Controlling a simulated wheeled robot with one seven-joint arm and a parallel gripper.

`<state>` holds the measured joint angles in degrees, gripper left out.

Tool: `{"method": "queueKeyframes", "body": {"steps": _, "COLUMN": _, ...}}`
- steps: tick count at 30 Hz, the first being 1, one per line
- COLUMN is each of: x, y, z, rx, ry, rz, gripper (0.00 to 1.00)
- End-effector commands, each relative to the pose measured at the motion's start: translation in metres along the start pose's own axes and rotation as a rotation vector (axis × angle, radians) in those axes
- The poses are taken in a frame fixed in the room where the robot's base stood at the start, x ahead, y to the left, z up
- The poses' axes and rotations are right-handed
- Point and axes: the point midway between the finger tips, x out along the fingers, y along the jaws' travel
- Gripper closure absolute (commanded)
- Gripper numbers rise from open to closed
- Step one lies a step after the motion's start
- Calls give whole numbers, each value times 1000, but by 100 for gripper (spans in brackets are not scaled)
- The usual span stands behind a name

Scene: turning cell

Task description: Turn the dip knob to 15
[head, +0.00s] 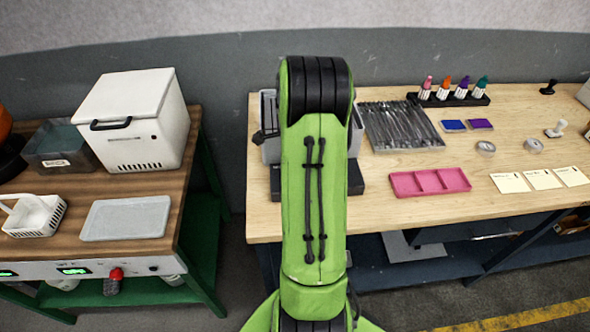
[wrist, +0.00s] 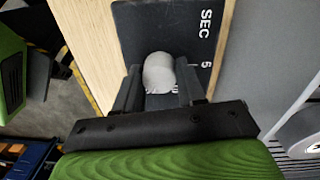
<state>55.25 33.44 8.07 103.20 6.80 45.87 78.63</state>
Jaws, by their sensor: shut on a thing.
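The dip knob (wrist: 158,70) is a pale grey, rounded knob on a dark panel (wrist: 165,22) in the wrist view. White lettering on the panel reads SEC, with a 5 near the knob's right side. Other markings are partly covered by the knob and my fingers, and I cannot read the setting. My gripper (wrist: 157,86) is shut on the knob, one dark finger on each side. In the head view my green arm hides the gripper and knob. Parts of the grey dip unit (head: 268,128) show beside the arm on the right-hand bench.
The wooden bench (head: 420,213) also holds a rack of metal tools (head: 400,125), a pink tray (head: 430,182), ink bottles (head: 455,90) and paper cards (head: 541,179). The left bench carries a white lidded box (head: 140,120) and a grey lid (head: 126,218). A floor gap separates the benches.

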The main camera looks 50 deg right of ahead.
Motion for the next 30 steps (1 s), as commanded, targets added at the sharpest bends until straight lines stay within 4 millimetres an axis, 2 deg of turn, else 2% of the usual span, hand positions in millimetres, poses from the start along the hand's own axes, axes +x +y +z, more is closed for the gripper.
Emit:
{"method": "queueKeyframes", "body": {"steps": 7, "x": -1, "y": -1, "z": 0, "rx": 61, "ry": -2, "rz": -3, "gripper": 91}}
{"method": "queueKeyframes", "body": {"steps": 21, "x": -1, "y": -1, "z": 0, "rx": 72, "ry": -2, "rz": -3, "gripper": 91}}
{"method": "queueKeyframes", "body": {"steps": 22, "x": -1, "y": -1, "z": 0, "rx": 72, "ry": -2, "rz": -3, "gripper": 56}}
{"method": "queueKeyframes", "body": {"steps": 26, "x": -1, "y": -1, "z": 0, "rx": 71, "ry": -3, "rz": -2, "gripper": 36}}
{"method": "queueKeyframes", "body": {"steps": 30, "x": 0, "y": 0, "z": 0, "rx": 70, "ry": -3, "rz": -1, "gripper": 35}}
